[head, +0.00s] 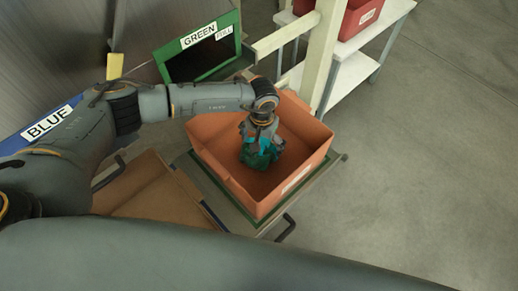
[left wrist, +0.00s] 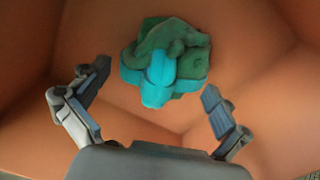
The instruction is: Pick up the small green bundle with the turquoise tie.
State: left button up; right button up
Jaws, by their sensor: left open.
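The small green bundle (left wrist: 190,62) with its turquoise tie (left wrist: 157,80) lies in the orange bin (head: 310,168). In the left wrist view it sits beyond my open fingertips, near the top middle. In the head view the bundle (head: 256,160) shows just below my left gripper (head: 262,140), which reaches down into the bin and partly hides it. In the left wrist view my left gripper (left wrist: 155,88) is open, its two fingers apart on either side of the bundle's near side. I cannot tell whether they touch it. My right gripper is not in view.
The bin's walls stand close around my left gripper. The bin rests on a green-edged cart (head: 340,160). A green-framed opening labelled GREEN (head: 198,36) is behind, and a blue BLUE sign (head: 47,122) is at left. A white shelf (head: 350,62) with a red bin (head: 362,18) stands behind; open floor lies right.

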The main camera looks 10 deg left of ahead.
pick_arm(q)
jog(key=shift+s+a+f, duration=0.1)
jog(key=shift+s, duration=0.05)
grip_shut()
dwell(0.4)
